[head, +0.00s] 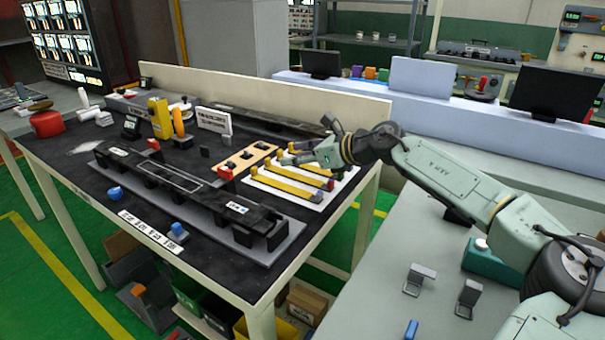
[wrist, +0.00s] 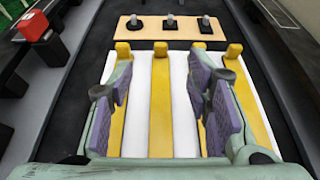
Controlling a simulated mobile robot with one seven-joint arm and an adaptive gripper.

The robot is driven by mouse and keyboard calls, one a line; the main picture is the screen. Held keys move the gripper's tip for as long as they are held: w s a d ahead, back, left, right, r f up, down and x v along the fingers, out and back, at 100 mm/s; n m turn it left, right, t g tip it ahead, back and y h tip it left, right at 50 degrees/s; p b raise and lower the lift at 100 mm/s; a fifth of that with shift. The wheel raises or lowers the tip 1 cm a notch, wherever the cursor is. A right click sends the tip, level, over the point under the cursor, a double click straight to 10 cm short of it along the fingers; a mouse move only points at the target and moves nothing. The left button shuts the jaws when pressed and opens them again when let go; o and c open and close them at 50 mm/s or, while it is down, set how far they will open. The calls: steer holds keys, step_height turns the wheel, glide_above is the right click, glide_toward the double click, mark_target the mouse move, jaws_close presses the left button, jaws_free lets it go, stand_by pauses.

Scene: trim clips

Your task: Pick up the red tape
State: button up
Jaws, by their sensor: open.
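A squat red round object (head: 47,123), which looks like the roll of red tape, sits at the far left end of the black-topped table (head: 92,208) in the head view. It is not in the wrist view. My gripper (head: 308,148) is far to its right, over the right end of the table. In the wrist view my gripper (wrist: 160,92) is open and its purple finger pads are apart with nothing held. A white board (wrist: 141,108) with yellow strips (wrist: 160,100) lies below the fingers.
A long black rail assembly (head: 165,183) lies along the table front, with a red clip (wrist: 33,27) on it. A wooden strip (wrist: 168,28) with small parts lies past the yellow strips. A yellow upright block (head: 159,118) stands mid-table. A cream panel (head: 260,97) borders the back.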

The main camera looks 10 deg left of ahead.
mark_target(269, 159)
steer(key=x, duration=0.3)
steer(key=shift+a+p, duration=0.15)
steer(key=shift+p, duration=0.15)
steer(key=p+x, duration=0.2)
steer(key=x, duration=0.2)
steer(key=shift+w+a+r, duration=0.1)
steer(key=shift+r, duration=0.05)
steer(key=shift+w+a+f+p, duration=0.25)
steer(key=shift+a+f+p, duration=0.05)
steer(key=shift+a+f, duration=0.15)
steer(key=shift+r, duration=0.1)
steer(key=shift+c, duration=0.5)
jaws_close()
